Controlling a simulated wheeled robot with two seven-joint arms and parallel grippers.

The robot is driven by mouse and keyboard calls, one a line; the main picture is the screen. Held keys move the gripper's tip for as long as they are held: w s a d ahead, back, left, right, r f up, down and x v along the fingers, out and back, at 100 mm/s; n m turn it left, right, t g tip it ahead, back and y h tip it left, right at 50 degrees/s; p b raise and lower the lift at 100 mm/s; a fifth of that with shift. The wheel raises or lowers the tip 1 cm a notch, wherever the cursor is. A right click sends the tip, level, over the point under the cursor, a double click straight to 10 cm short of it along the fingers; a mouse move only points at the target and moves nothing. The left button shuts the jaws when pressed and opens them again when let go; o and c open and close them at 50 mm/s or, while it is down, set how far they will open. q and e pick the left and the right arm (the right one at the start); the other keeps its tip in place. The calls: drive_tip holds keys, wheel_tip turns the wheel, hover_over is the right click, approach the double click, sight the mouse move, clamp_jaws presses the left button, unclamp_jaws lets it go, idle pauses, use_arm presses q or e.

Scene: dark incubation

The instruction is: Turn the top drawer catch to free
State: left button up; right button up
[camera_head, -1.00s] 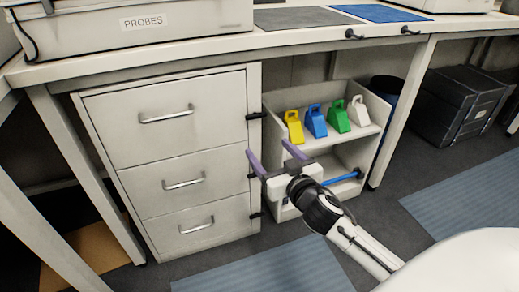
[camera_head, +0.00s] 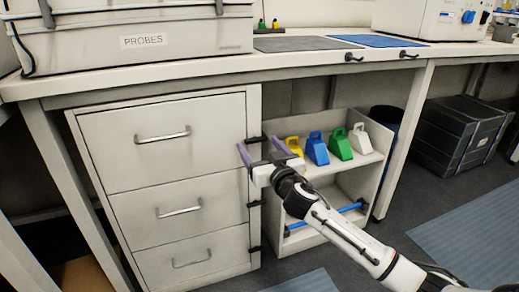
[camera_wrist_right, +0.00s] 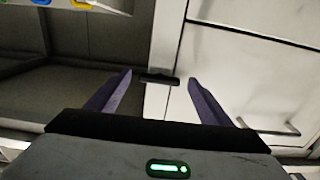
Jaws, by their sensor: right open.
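The top drawer catch (camera_head: 257,139) is a small black bar on the right edge of the top drawer (camera_head: 165,140). In the wrist view the catch (camera_wrist_right: 160,79) lies crosswise over the cabinet's edge, between the two purple fingers in the picture. My right gripper (camera_head: 262,150) is open in front of the catch, with a finger to each side and a gap to it. The fingers do not appear to touch it. The top drawer is shut. My left gripper is not in view.
Two more black catches sit below, beside the middle (camera_head: 255,203) and bottom drawers. An open shelf (camera_head: 372,170) with yellow, blue, green and white holders stands right of the cabinet. The bench top (camera_head: 290,60) overhangs above. A dark crate (camera_head: 455,135) stands further right.

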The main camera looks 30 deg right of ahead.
drive_tip(key=shift+w+d, duration=0.1)
drive_tip(key=shift+w, duration=0.15)
drive_tip(key=c, duration=1)
drive_tip(key=shift+c, duration=0.2)
